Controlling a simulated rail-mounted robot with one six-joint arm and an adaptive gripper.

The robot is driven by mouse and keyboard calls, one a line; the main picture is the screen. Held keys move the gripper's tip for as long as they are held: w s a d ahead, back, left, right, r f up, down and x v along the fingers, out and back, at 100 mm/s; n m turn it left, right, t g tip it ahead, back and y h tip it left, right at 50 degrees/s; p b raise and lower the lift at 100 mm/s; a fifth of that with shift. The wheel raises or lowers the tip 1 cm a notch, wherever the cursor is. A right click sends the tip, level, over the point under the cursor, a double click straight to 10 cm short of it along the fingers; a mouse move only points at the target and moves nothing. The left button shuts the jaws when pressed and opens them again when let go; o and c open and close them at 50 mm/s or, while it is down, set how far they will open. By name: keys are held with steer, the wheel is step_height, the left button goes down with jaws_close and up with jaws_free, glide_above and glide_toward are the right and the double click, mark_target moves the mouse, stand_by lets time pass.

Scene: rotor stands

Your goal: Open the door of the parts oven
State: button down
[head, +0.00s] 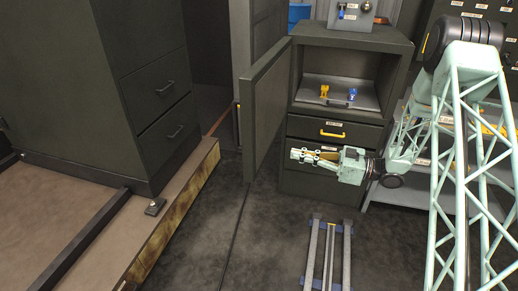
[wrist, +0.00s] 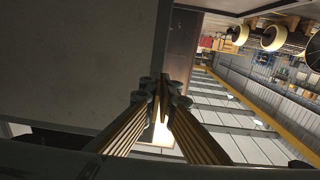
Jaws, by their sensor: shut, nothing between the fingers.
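The parts oven appears to be the dark cabinet (head: 352,44) with an open upper compartment. Its dark door (head: 267,108) stands swung wide open on the left side, its edge toward the camera. My gripper (head: 293,154) is in front of the cabinet's drawers, pointing left toward the door's inner side, shut and empty. Whether it touches the door cannot be told. In the wrist view, the closed fingers (wrist: 162,84) point up the picture beside a large dark panel (wrist: 70,60), which may be the door.
A yellow item (head: 328,89) and a blue item (head: 352,94) sit inside the compartment. A drawer with a yellow handle (head: 332,134) is below. Floor rails (head: 330,255) lie in front. A large drawer cabinet (head: 105,80) stands left. The floor between is clear.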

mark_target(254, 146)
steer(key=shift+a, duration=0.1)
steer(key=shift+b+x, duration=1)
steer(key=shift+x, duration=5.95)
steer(key=shift+w, duration=0.1)
